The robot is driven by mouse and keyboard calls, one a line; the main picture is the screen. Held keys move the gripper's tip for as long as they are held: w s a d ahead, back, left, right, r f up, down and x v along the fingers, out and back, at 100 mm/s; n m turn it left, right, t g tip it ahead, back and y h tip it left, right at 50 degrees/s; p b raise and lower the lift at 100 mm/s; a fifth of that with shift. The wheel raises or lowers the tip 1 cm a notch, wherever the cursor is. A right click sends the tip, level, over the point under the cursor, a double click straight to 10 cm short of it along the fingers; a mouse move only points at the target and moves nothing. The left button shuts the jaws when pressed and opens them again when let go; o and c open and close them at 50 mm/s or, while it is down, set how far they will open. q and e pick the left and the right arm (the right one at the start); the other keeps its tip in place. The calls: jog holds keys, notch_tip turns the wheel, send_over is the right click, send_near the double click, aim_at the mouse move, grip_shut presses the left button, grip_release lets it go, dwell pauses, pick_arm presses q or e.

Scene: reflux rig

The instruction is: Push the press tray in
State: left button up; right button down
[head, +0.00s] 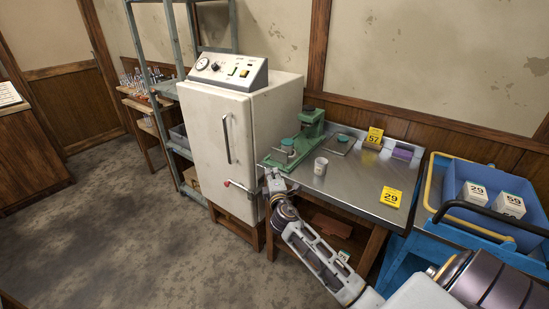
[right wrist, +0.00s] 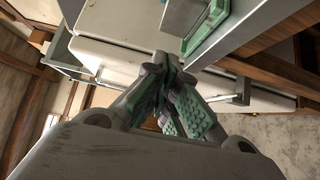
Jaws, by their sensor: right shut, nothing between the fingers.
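A green press (head: 313,122) stands at the back left of the steel table, beside the white cabinet. A low green tray-like part (head: 280,158), with a small round pot on it, lies at its front; it seems to reach the table's front edge. My right gripper (head: 272,178) is at that front edge, close to the cabinet side, shut and empty. In the right wrist view the shut fingers (right wrist: 168,75) are just below a green-framed part (right wrist: 208,28), apparently the tray. I cannot tell whether they touch. My left gripper is not in view.
A white cup (head: 321,166) stands right of the press. Yellow cards (head: 391,197) marked 29 and 57 are on the table. The cabinet (head: 222,140) has a protruding red-tipped lever near my gripper. A blue cart (head: 465,188) with numbered boxes stands at right.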

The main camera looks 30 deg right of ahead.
aim_at(273, 150)
jog(key=x, duration=0.3)
jog(key=d+x, duration=0.1)
jog(key=x, duration=0.3)
jog(key=s+d+x, duration=0.1)
jog(key=x, duration=0.3)
jog(key=shift+w, duration=0.1)
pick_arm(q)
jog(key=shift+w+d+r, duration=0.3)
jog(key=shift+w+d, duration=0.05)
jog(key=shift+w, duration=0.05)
pick_arm(e)
jog(key=shift+w+d, duration=0.2)
jog(key=shift+d, duration=0.2)
